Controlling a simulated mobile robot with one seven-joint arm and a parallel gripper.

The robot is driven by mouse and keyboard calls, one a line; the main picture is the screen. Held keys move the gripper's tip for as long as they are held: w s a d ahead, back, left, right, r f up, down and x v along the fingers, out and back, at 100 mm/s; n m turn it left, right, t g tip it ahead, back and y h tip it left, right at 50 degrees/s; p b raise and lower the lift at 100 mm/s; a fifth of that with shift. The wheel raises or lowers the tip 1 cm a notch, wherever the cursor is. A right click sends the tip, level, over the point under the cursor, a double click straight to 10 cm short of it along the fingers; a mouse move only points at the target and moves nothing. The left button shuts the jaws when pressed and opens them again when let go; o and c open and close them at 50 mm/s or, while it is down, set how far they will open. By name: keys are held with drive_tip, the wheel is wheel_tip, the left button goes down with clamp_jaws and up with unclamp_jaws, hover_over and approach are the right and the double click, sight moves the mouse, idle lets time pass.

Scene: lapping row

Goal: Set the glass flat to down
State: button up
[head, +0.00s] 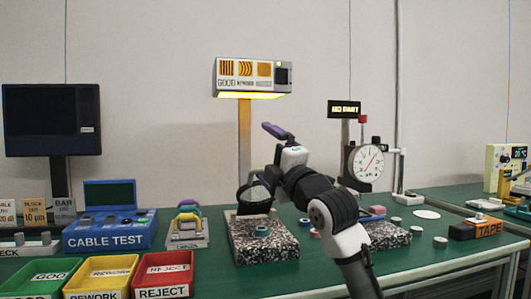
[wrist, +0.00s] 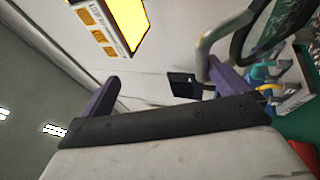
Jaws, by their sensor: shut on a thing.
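The glass flat (head: 254,192) is a round disc in a dark ring, raised and tilted over the left speckled granite block (head: 262,247). In the wrist view the glass flat (wrist: 275,28) shows at the upper right, with a curved grey handle (wrist: 205,45) beside it. My gripper (head: 264,155) is at the glass flat's upper right, with one purple finger high and the other mostly hidden. In the wrist view my gripper (wrist: 163,84) has its purple fingers well apart. The handle meets the right finger; the exact grip is not clear.
A lit lamp sign (head: 252,76) stands behind. A dial gauge (head: 369,163) and a second granite block (head: 385,237) are at right. A blue cable tester (head: 108,229) and coloured bins (head: 163,273) are at left. Small round parts lie around the blocks.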

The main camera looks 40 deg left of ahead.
drive_tip(key=d, duration=0.1)
drive_tip(key=s+d+r, duration=0.1)
drive_tip(key=d, duration=0.1)
drive_tip(key=shift+s+y+b, duration=0.2)
drive_tip(key=shift+y+b, duration=0.1)
drive_tip(key=shift+b, duration=0.1)
drive_tip(key=shift+s+d+f, duration=0.1)
drive_tip(key=shift+d+f, duration=0.05)
drive_tip(key=shift+d, duration=0.1)
drive_tip(key=shift+c, duration=0.8)
drive_tip(key=shift+s+d+r, duration=0.2)
drive_tip(key=shift+s+d, duration=0.1)
drive_tip(key=shift+d, duration=0.25)
drive_tip(key=c, duration=1.2)
drive_tip(key=shift+o, duration=0.2)
drive_tip(key=f+b+v, duration=0.1)
drive_tip(key=b+v, duration=0.3)
drive_tip(key=v, duration=0.6)
drive_tip(key=shift+w+f+b, duration=0.2)
drive_tip(key=shift+b, duration=0.2)
